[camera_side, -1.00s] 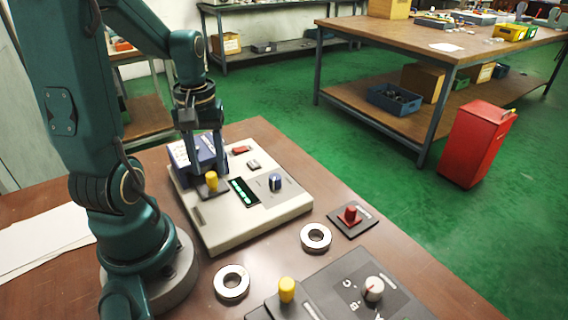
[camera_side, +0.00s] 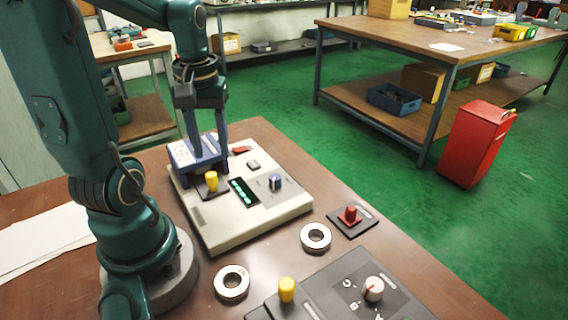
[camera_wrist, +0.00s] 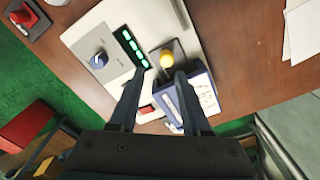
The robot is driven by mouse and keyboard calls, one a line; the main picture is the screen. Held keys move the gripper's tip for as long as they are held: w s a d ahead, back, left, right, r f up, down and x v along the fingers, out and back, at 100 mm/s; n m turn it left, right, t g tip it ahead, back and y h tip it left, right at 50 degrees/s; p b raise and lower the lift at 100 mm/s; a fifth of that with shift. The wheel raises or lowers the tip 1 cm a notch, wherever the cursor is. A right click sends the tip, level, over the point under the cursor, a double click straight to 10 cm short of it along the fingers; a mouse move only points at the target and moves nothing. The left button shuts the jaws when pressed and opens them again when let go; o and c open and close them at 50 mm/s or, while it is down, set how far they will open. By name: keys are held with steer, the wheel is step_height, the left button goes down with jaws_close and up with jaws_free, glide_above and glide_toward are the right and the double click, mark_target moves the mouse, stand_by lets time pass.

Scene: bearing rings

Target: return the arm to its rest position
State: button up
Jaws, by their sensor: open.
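My gripper (camera_side: 205,148) is open and points down above the back left part of the light grey device (camera_side: 258,220). Its fingers are just above or beside a blue box with a white label (camera_side: 182,156); the exact gap cannot be told. In the wrist view my gripper (camera_wrist: 158,78) has its two fingers apart, with nothing visibly held between them. The blue box also shows there by the right finger (camera_wrist: 203,93). A yellow knob (camera_side: 211,181) stands on the device in front of the box.
Two metal rings, one near the front (camera_side: 231,282) and one further right (camera_side: 316,237), lie flat on the brown table. A red knob on a dark plate (camera_side: 350,216) and a dark panel with a dial (camera_side: 345,290) are at the right. White paper (camera_side: 40,238) lies at left.

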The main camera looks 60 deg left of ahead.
steer(key=d+r+m+t, duration=0.2)
steer(key=d+m, duration=0.3)
steer(key=d, duration=0.2)
steer(key=d+r+m+t, duration=0.2)
steer(key=d+m+t, duration=0.1)
steer(key=d+m, duration=0.3)
steer(key=shift+s+d, duration=0.25)
steer(key=shift+d, duration=0.3)
